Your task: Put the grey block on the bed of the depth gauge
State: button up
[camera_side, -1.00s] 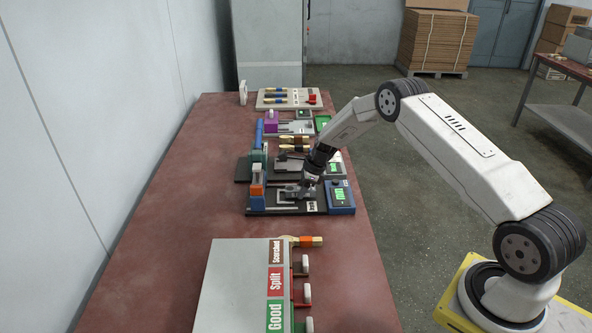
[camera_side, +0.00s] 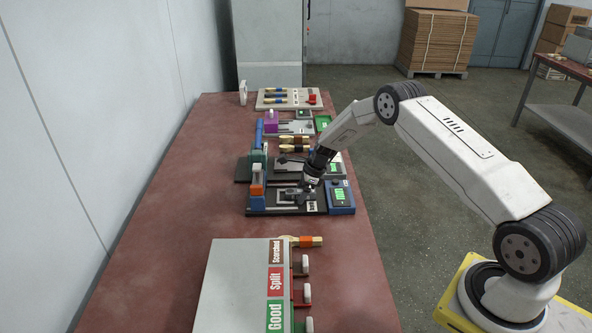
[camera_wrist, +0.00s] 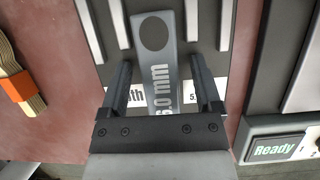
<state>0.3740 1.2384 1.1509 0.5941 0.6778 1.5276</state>
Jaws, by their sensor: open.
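A white label partly hidden by the block and my fingers ends in "th". My gripper (camera_wrist: 160,78) is open, with one finger on each side of the block. In the side view my gripper (camera_side: 308,186) is low over the black gauge base (camera_side: 300,210). The block is small and hard to make out there.
A blue unit with a green screen (camera_side: 340,195) is at the gauge's right end, and a blue and orange post (camera_side: 257,182) at its left. A "Ready" display (camera_wrist: 275,148) shows lower right in the wrist view. Sorting board (camera_side: 225,290) lies in front.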

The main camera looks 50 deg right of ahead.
jog(key=shift+r, duration=0.15)
jog(key=v, duration=1.2)
dwell(0.5)
jog(key=s+a+r+n+g+h, duration=0.1)
jog(key=s+a+r+n, duration=0.2)
jog(key=s+a+n, duration=0.35)
jog(key=s+a+r+n+h, duration=0.1)
jog(key=s+a+r+n, duration=0.4)
jog(key=n, duration=0.3)
jog(key=s+a+n, duration=0.3)
jog(key=s+n, duration=0.3)
jog(key=s, duration=0.1)
jog(key=s+a+n+h, duration=0.1)
jog(key=s+a+n, duration=0.3)
jog(key=s+n, duration=0.2)
jog(key=shift+s+a, duration=0.3)
jog(key=shift+s, duration=0.4)
